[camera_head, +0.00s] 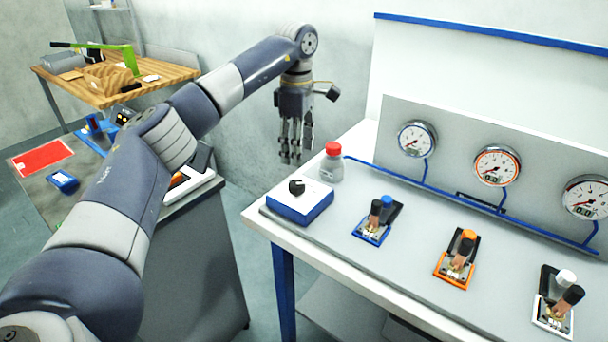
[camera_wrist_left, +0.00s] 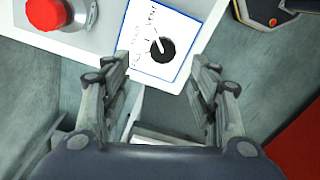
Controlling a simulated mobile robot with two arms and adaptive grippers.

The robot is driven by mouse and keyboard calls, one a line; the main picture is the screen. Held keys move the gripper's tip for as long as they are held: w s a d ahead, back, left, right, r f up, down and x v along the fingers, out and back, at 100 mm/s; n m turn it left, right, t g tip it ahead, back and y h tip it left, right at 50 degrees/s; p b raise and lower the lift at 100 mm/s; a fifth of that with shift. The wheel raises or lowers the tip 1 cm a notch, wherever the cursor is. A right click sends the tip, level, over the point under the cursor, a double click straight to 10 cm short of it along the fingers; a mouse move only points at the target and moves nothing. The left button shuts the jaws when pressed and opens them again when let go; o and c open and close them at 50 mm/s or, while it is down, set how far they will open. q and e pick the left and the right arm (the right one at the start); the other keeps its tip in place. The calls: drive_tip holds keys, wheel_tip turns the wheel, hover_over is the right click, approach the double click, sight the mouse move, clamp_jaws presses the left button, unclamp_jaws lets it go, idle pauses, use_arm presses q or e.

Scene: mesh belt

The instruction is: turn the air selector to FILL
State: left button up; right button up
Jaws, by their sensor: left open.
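The air selector (camera_head: 300,205) is a white-topped box with a blue base and a black round knob (camera_head: 296,187), at the left end of the bench. In the left wrist view its white face (camera_wrist_left: 140,48) carries the black knob (camera_wrist_left: 161,50) with a white pointer line towards the upper left. Lettering that looks like VENT is near the top; the other labels are too small to read. My left gripper (camera_head: 289,157) is open and empty, fingers down, above and apart from the selector. Its fingers (camera_wrist_left: 162,68) frame the knob in the wrist view. My right gripper is not in view.
Blue, orange and white valve units (camera_head: 378,221) line the bench (camera_head: 330,245) to the right, below gauges (camera_head: 416,139) on a panel. A grey side table (camera_head: 200,215) lies left, across a gap.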

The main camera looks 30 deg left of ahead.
use_arm(q)
hover_over(297, 184)
drive_tip(key=f, duration=0.4)
drive_tip(key=shift+s+f+p, duration=0.2)
drive_tip(key=shift+f+p, duration=0.15)
drive_tip(key=shift+p, duration=0.05)
drive_tip(key=f, duration=0.3)
drive_tip(key=shift+w, duration=0.3)
drive_tip(key=shift+f+p, duration=0.35)
drive_tip(key=shift+f, duration=0.55)
drive_tip(key=c, duration=1.1)
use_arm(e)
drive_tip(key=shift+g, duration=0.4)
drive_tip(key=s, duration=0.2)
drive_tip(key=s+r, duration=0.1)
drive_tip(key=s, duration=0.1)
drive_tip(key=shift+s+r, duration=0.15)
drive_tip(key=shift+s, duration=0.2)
